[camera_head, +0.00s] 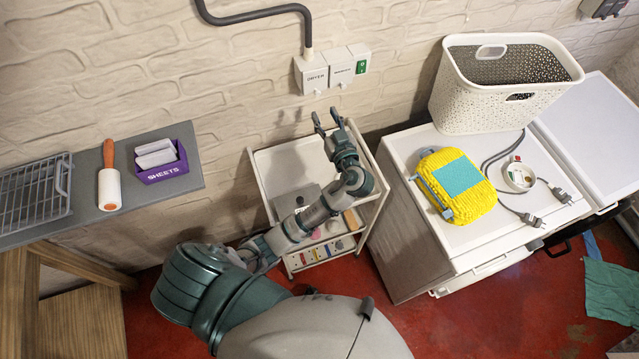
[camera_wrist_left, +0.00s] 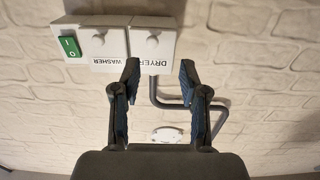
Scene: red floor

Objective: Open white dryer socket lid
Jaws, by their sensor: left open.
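The white dryer socket (camera_head: 311,76), with a dark label, is on the brick wall at the left end of a row of wall boxes. Its lid looks shut. In the left wrist view, where the label is upside down, the dryer socket lid (camera_wrist_left: 153,44) has a small round knob. My left gripper (camera_head: 326,118) is open and empty just below the socket in the head view, fingers pointing towards the wall. In the left wrist view the open fingers (camera_wrist_left: 160,72) lie near the label edge, apart from the knob. My right gripper is not in view.
The washer socket (camera_head: 341,68) and a green switch (camera_head: 361,62) adjoin the dryer socket. A grey conduit (camera_head: 309,30) rises above it. A white cart (camera_head: 262,165) stands below my arm. A white basket (camera_head: 505,85) and yellow item (camera_head: 460,208) sit on the machine at right.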

